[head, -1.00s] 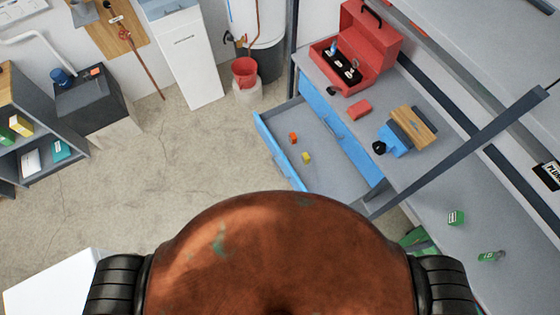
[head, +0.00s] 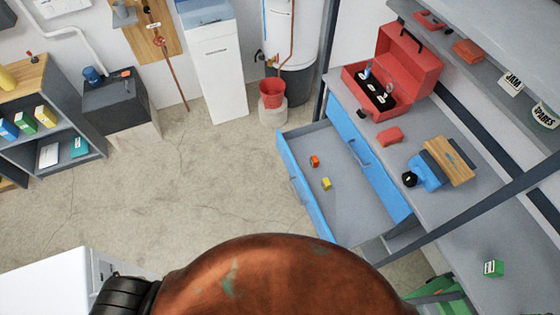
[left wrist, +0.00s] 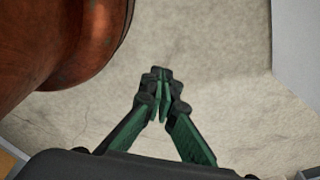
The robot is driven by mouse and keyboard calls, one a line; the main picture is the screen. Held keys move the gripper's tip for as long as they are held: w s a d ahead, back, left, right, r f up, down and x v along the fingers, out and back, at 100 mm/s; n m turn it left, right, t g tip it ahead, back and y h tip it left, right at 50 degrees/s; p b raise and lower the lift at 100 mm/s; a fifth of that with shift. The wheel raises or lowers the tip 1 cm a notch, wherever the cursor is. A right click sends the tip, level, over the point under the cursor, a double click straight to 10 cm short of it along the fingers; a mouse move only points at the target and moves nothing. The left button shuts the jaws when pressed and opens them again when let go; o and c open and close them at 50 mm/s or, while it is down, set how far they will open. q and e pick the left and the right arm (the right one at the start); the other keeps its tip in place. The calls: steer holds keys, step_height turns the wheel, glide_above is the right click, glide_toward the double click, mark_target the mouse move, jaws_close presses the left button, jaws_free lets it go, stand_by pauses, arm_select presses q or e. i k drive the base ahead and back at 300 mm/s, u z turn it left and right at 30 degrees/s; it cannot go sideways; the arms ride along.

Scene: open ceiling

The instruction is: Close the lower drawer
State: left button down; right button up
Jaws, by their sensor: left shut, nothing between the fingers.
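The lower drawer (head: 291,187) is a blue-fronted grey drawer under the workbench. It is pulled far out to the left and holds an orange object (head: 314,161) and a yellow object (head: 326,184). The upper blue drawer front (head: 362,160) beside it appears flush with the bench. My left gripper (left wrist: 162,84) shows in the left wrist view with its green and black fingers together, empty, above bare floor. It is not in the head view. My right gripper is in neither view.
The workbench (head: 400,205) carries a red toolbox (head: 416,65), a red block (head: 389,136) and a blue vise (head: 428,174). A diagonal dark post crosses its front. A red bucket (head: 271,93) stands beyond the drawer. A white cabinet (head: 45,285) is at lower left. Floor left of the drawer is clear.

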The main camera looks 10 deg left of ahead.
mark_target(350, 215)
steer(key=z, duration=0.05)
steer(key=k, duration=0.35)
steer(key=u, duration=0.6)
steer(key=i, duration=0.7)
steer(key=z, duration=1.3)
